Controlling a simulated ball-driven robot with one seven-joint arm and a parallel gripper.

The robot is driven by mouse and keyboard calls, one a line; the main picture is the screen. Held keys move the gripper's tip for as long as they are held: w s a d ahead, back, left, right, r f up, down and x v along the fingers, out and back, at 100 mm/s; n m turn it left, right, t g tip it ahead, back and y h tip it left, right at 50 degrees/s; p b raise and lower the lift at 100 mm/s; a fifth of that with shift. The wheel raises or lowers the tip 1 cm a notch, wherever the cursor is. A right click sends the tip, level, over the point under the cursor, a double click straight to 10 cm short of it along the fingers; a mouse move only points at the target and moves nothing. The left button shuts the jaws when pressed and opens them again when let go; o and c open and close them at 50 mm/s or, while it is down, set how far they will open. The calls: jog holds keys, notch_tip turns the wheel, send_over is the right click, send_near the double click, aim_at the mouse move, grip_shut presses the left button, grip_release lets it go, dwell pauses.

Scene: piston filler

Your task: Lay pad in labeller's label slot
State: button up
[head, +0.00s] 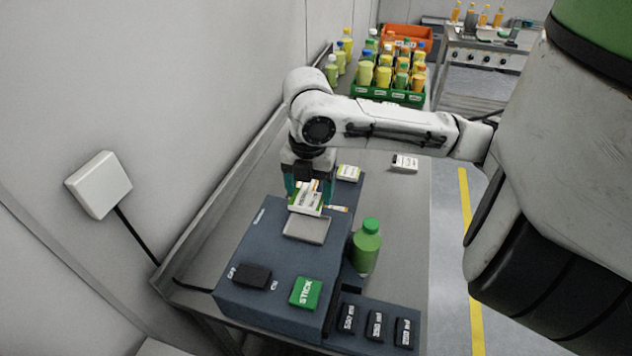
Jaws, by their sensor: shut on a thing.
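My gripper (309,190), with teal fingers, is shut on a white and green label pad (305,201). The pad is tilted, above the far end of the labeller. The labeller (255,250) is a dark blue-grey box on the bench. Its label slot (306,229) is a shallow light grey tray on the top face, empty, just in front of and below the pad. I cannot tell whether the pad touches the slot's far edge. A green STICK button (305,292) and a black switch (252,275) sit at the near end of the labeller's top.
A green bottle (367,246) stands at the labeller's right side. Several black buttons (375,325) are on the low front panel. Another pad (348,173) and a white block (404,163) lie behind on the bench. A green crate (388,95) of bottles stands at the far end.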

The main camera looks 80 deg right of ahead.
jog(key=shift+w+a+f, duration=0.1)
jog(key=shift+w+a, duration=0.05)
jog(key=b, duration=0.4)
send_over(309, 221)
jog(key=shift+f, duration=2.35)
jog(key=shift+f+b, duration=0.45)
jog(key=shift+b, duration=0.05)
jog(key=shift+f, duration=0.2)
jog(key=shift+f+b, duration=0.2)
jog(key=shift+b, duration=0.2)
jog(key=o, duration=1.1)
